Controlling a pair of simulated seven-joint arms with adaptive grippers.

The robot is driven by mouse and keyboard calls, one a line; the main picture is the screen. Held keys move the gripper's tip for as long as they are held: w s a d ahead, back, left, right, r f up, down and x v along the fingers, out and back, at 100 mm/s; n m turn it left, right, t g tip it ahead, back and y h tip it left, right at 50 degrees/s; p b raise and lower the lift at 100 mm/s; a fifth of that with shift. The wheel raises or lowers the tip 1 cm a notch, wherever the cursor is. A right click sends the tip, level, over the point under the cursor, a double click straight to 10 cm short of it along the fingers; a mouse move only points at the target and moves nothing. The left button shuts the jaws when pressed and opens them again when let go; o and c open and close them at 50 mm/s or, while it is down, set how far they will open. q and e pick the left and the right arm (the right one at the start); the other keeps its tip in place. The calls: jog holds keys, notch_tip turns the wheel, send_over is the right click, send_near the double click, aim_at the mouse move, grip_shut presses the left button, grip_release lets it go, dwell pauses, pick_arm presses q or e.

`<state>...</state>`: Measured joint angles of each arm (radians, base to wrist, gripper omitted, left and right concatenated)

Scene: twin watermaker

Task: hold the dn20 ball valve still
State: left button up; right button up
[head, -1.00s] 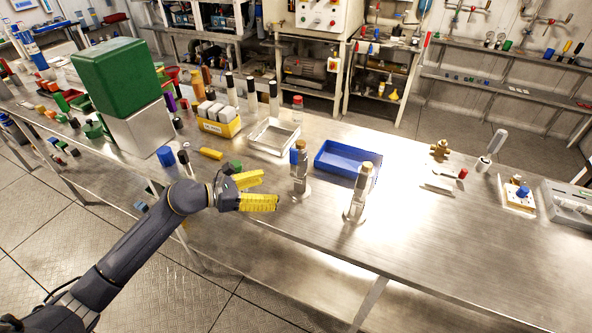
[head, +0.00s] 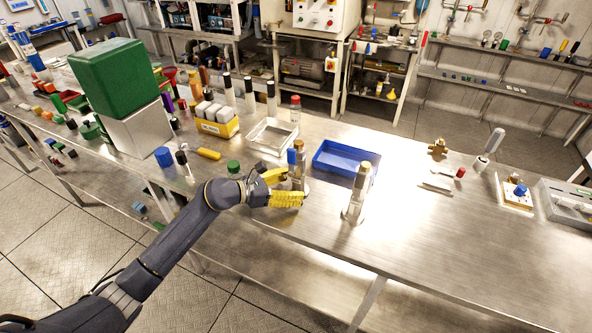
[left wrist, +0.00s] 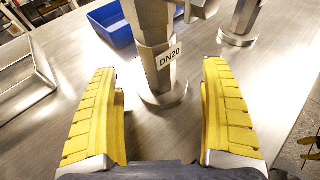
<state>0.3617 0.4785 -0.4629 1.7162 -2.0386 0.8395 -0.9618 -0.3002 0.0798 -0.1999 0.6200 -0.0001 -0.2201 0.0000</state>
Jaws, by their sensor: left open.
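The DN20 ball valve (head: 297,165) stands upright on the metal bench on a round foot, with a blue part and a brass top in the head view. In the left wrist view its grey body (left wrist: 158,55) carries a DN20 label. My left gripper (head: 287,188) is open beside it. In the left wrist view the yellow fingers (left wrist: 160,115) are spread, with the valve ahead and between their lines, apart from both. The gripper hides part of the valve's lower body in the head view. My right gripper is not in view.
A second upright fitting (head: 357,192) stands to the right; its foot shows in the left wrist view (left wrist: 238,36). A blue tray (head: 322,166) and a white tray (head: 262,149) lie behind. A green-capped jar (head: 233,168) is left of the gripper. The right front bench is clear.

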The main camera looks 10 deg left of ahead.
pick_arm(q)
jog(key=shift+w+d+f, duration=0.15)
jog(key=shift+w+d, duration=0.2)
jog(key=shift+d, duration=0.2)
jog(key=shift+c, duration=0.3)
jog(key=c, duration=1.5)
jog(key=o, duration=0.5)
jog(key=shift+f, duration=0.1)
grip_shut()
jog(key=shift+s+f, duration=0.1)
jog(key=shift+o, duration=2)
grip_release()
